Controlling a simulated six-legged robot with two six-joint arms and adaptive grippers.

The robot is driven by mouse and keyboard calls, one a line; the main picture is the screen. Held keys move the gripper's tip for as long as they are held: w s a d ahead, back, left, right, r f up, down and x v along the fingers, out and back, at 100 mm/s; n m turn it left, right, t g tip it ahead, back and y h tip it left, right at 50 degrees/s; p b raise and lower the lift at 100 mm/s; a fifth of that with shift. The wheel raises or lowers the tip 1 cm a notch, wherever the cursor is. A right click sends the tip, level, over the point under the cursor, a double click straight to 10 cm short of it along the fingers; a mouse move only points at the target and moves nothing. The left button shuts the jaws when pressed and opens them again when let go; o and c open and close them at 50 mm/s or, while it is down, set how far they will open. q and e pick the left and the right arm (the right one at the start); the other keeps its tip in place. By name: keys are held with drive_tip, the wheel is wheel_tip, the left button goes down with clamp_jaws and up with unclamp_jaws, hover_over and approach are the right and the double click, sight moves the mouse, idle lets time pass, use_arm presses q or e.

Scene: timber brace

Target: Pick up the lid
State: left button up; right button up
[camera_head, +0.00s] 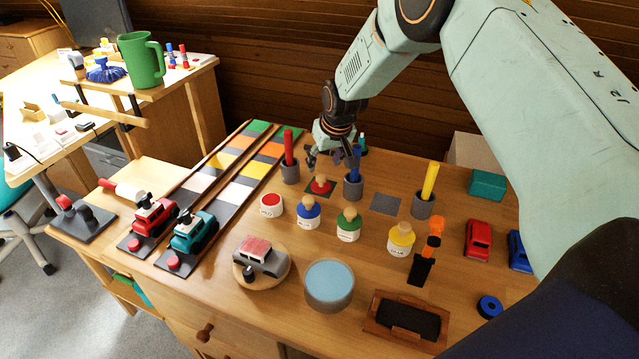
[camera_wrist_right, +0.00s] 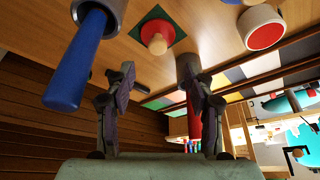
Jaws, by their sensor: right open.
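The red lid (camera_head: 320,183) with a pale round knob lies on a dark green square pad on the desk. In the right wrist view the lid (camera_wrist_right: 154,40) shows beyond the fingertips, between them. My right gripper (camera_head: 325,157) is open and empty, behind and above the lid, apart from it. Its two fingers show spread in the right wrist view (camera_wrist_right: 159,78). The paint jar with red paint (camera_head: 271,204) stands uncovered at the left front of the lid. My left gripper is not in view.
Cups with a red marker (camera_head: 289,160), a blue marker (camera_head: 354,175) and a yellow marker (camera_head: 426,192) stand near the lid. Blue (camera_head: 308,214), green (camera_head: 348,226) and yellow (camera_head: 401,239) lidded jars stand in front. An empty grey pad (camera_head: 385,203) lies to the right.

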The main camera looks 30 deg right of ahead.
sight(322, 178)
drive_tip(key=b+x, duration=0.1)
drive_tip(key=x, duration=0.5)
drive_tip(key=shift+f, duration=0.25)
drive_tip(key=shift+w+d+f, duration=0.15)
drive_tip(key=shift+d+f, duration=0.15)
drive_tip(key=shift+f, duration=0.25)
drive_tip(key=shift+a+r, duration=0.1)
drive_tip(key=shift+a, duration=0.1)
drive_tip(key=shift+c, duration=0.8)
drive_tip(key=c, duration=0.6)
drive_tip(key=shift+c, duration=1.4)
